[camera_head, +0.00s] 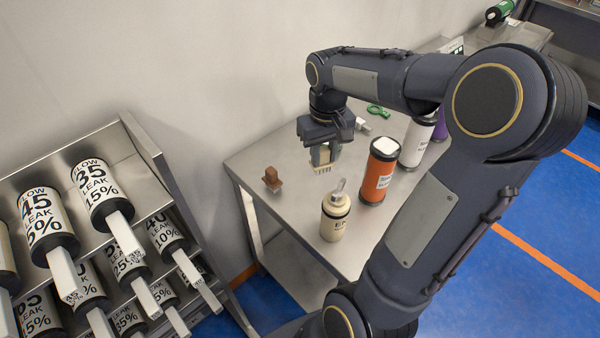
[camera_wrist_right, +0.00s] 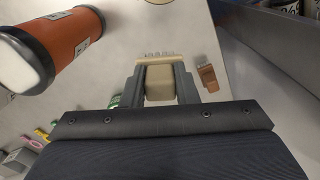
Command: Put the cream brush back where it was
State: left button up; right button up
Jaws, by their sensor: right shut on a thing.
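My right gripper (camera_head: 322,150) is shut on the cream brush (camera_head: 321,156), over the left part of the steel table (camera_head: 300,147). The brush's pale bristles point down toward the tabletop; I cannot tell whether they touch it. In the right wrist view the brush (camera_wrist_right: 158,84) sits between the two dark fingers, bristles beyond the fingertips. A brown brush (camera_head: 271,180) stands on the table to the left of the gripper, apart from it; it also shows in the wrist view (camera_wrist_right: 207,76). My left gripper is not in view.
An orange canister (camera_head: 379,172), a white canister (camera_head: 414,146) and a purple one (camera_head: 440,127) stand to the right. A green item (camera_head: 378,111) lies behind. A rack (camera_head: 145,150) of labelled cylinders is at left.

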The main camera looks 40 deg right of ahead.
jog(key=shift+s+d+r, duration=0.2)
jog(key=shift+s+d, duration=0.1)
jog(key=shift+s, duration=0.05)
jog(key=shift+w+d, duration=0.15)
jog(key=shift+w, duration=0.2)
jog(key=w+d+f+p, duration=0.1)
jog(key=w+f, duration=0.2)
jog(key=w, duration=0.1)
jog(key=w+f+p, duration=0.1)
jog(key=w+f, duration=0.2)
jog(key=w, duration=0.1)
jog(key=w+d+f+p, duration=0.1)
jog(key=w+f, duration=0.2)
jog(key=w, duration=0.1)
jog(key=shift+w+d+f+p, duration=0.3)
jog(key=shift+d+p, duration=0.05)
notch_tip(320, 180, down, 3)
jog(key=shift+f, duration=0.1)
